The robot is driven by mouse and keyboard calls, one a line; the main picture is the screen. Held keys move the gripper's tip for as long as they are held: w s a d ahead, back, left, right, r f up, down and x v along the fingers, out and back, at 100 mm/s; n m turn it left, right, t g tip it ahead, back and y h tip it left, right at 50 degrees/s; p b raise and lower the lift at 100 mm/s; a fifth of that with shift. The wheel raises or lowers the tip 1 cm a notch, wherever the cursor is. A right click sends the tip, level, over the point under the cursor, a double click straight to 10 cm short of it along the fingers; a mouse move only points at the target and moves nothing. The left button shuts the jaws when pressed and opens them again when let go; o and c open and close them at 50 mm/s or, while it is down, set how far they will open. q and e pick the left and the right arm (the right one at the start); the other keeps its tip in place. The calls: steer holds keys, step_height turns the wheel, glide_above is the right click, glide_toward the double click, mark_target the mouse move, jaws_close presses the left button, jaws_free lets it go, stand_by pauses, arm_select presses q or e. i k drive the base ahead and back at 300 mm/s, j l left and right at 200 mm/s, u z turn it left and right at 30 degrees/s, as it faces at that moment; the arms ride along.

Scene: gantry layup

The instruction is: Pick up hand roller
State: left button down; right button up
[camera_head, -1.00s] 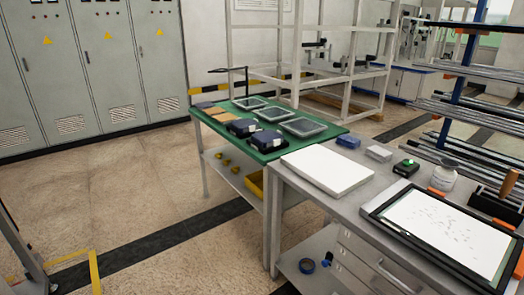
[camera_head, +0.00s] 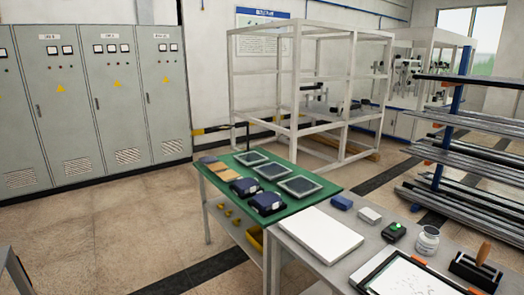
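The hand roller (camera_head: 478,267) is at the right edge of the grey workbench. It has an upright, slightly tilted brown handle over a dark, wide lower part. It stands behind the right end of a black-framed white panel (camera_head: 405,278), which is cut off by the bottom of the picture. A white jar (camera_head: 428,240) stands to its left. Neither of my grippers is in view.
The grey bench also bears a white slab (camera_head: 307,235), a blue block (camera_head: 342,202), a pale block (camera_head: 370,215) and a black device with a green knob (camera_head: 394,231). A green-topped table (camera_head: 226,176) with trays adjoins it. A rack of long bars (camera_head: 465,205) stands behind the roller.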

mark_target(484, 250)
steer(key=z, duration=1.65)
steer(key=i+l, duration=0.7)
steer(key=l, duration=0.2)
